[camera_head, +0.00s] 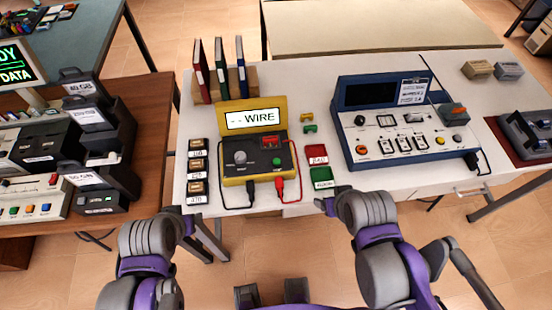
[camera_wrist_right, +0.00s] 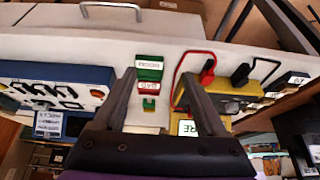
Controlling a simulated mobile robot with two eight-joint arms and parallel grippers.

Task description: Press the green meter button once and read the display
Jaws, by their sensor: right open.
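The yellow meter (camera_head: 233,181) stands on the white table. Its raised display (camera_head: 252,118) reads "-- WIRE". A small green button (camera_head: 276,161) shows on its dark face, near a grey dial (camera_head: 240,157) and a red part (camera_head: 270,141). A black and a red lead plug into its front. My right gripper (camera_head: 325,206) is at the table's front edge, right of the meter and apart from it. In the right wrist view its fingers (camera_wrist_right: 158,88) are spread and empty. My left gripper (camera_head: 187,224) is at the table's front left; its fingers are unclear.
Red (camera_head: 316,150) and green (camera_head: 322,174) labelled trays lie right of the meter. A blue console (camera_head: 385,155) stands farther right. Several small labelled blocks (camera_head: 197,164) line the left edge. Binders (camera_head: 220,66) stand behind the meter.

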